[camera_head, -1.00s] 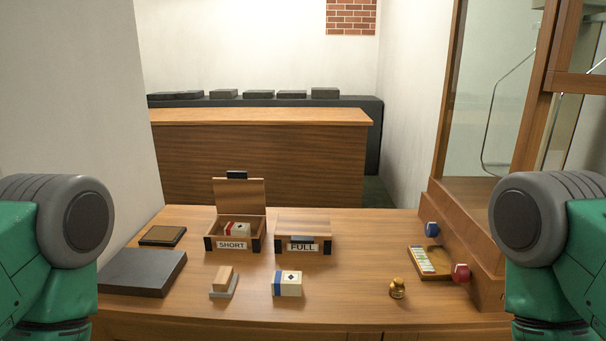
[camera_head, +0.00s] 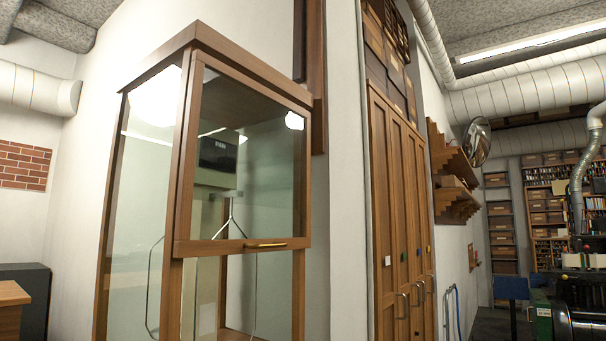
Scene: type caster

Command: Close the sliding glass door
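The sliding glass door (camera_head: 248,160) is a wood-framed pane on the front of a tall wooden glass cabinet (camera_head: 102,230). The pane covers the upper part of the front. A brass handle (camera_head: 265,245) sits on its bottom rail. Below that rail the front looks open, down to the wooden floor of the cabinet (camera_head: 238,335). Inside, a dark box and a thin pale metal stand (camera_head: 232,212) show through the glass. Neither of my grippers is in view.
Tall wooden lockers (camera_head: 400,215) stand right of the cabinet, past a white wall edge. Dark machinery (camera_head: 570,300) and shelves (camera_head: 545,200) are at the far right. A wooden counter end (camera_head: 12,300) and a dark block (camera_head: 32,290) are at the lower left.

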